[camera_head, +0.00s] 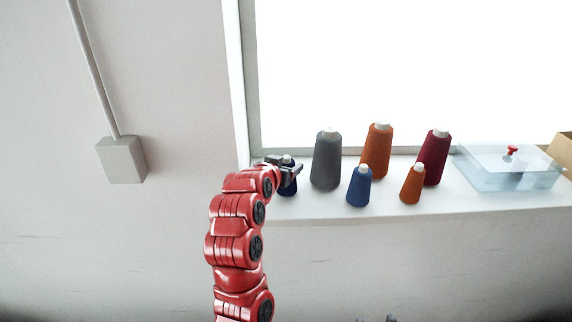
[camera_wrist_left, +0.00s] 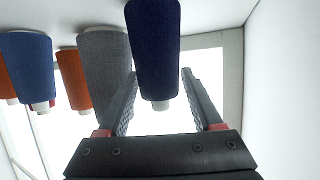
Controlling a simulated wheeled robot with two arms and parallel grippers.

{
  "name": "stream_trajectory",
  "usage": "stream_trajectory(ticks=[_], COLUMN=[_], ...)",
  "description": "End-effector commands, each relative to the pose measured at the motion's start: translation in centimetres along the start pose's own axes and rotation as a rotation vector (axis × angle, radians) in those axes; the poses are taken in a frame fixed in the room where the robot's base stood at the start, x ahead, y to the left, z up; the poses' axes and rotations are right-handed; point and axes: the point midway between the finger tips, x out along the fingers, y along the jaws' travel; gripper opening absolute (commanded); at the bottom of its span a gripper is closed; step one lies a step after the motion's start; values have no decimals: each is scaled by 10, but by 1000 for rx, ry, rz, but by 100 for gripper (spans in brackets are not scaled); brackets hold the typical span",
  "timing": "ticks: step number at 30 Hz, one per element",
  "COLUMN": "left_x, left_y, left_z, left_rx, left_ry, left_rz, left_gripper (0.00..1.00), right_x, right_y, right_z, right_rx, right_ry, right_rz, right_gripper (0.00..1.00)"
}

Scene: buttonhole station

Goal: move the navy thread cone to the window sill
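The navy thread cone (camera_head: 288,187) is at the left end of the white window sill (camera_head: 320,204), upright, partly hidden by my left gripper (camera_head: 293,171). In the left wrist view the navy cone (camera_wrist_left: 155,45) appears upside down, its pale tip between the two fingers of my left gripper (camera_wrist_left: 159,72). The fingertips are close to the cone's sides; I cannot tell whether they press on it.
Along the sill stand a grey cone (camera_head: 326,160), a blue cone (camera_head: 359,187), a large orange cone (camera_head: 377,152), a small orange cone (camera_head: 412,185) and a dark red cone (camera_head: 434,158). A clear box (camera_head: 505,170) is at right. The window frame (camera_head: 238,80) rises close behind my gripper.

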Motion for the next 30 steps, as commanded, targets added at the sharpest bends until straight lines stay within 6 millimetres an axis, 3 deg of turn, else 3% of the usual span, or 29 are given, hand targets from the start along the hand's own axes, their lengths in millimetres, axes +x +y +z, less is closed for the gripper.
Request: stream_trajectory(ticks=[3,15,20,29,30], left_x=[0,-8,-30,-91,-98], left_y=[0,0,0,0,1], left_z=[0,0,3,0,-7], left_rx=[0,0,0,1,0], left_ry=[0,2,5,12,3], left_rz=[0,0,0,-2,2], left_gripper=[85,85,85,85,85], right_x=[0,-6,-19,-45,-28], right_y=[0,0,-1,-2,-1], right_z=[0,1,3,8,5], right_rx=[0,0,0,0,0], right_ry=[0,0,0,0,-1], right_rz=[0,0,0,0,0], right_gripper=[50,50,50,50,50])
